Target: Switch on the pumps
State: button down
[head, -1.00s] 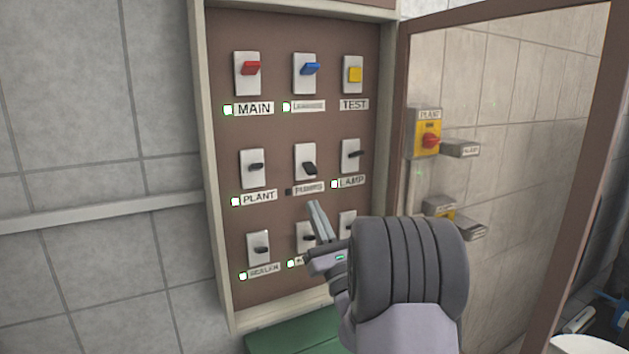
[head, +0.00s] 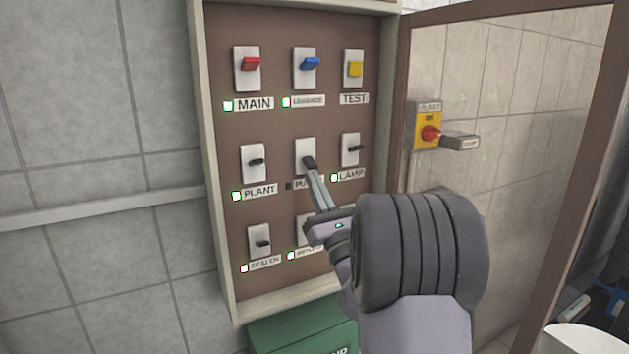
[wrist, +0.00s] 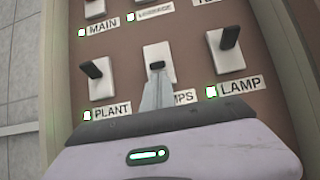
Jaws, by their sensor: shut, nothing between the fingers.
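The pumps switch (head: 308,162) is a black lever on a white plate in the middle of the panel. In the wrist view the lever (wrist: 157,66) shows just beyond my fingertips. The small indicator (head: 288,186) by its label is dark. My gripper (head: 314,178) is shut and empty, its fingertips at the lower side of the lever. Contact seems likely, but I cannot be sure. The fingers also show in the wrist view (wrist: 157,82), covering part of the PUMPS label (wrist: 183,98).
Neighbouring PLANT (head: 254,162) and LAMP (head: 351,149) switches flank it, with lit green indicators. The bottom row is partly hidden by my arm. The cabinet's open glazed door (head: 590,150) stands to the right. A green box (head: 300,328) is below.

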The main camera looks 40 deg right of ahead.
jog(key=shift+s+r+g+p, duration=0.2)
jog(key=shift+r+g+p, duration=0.25)
jog(key=shift+p, duration=0.75)
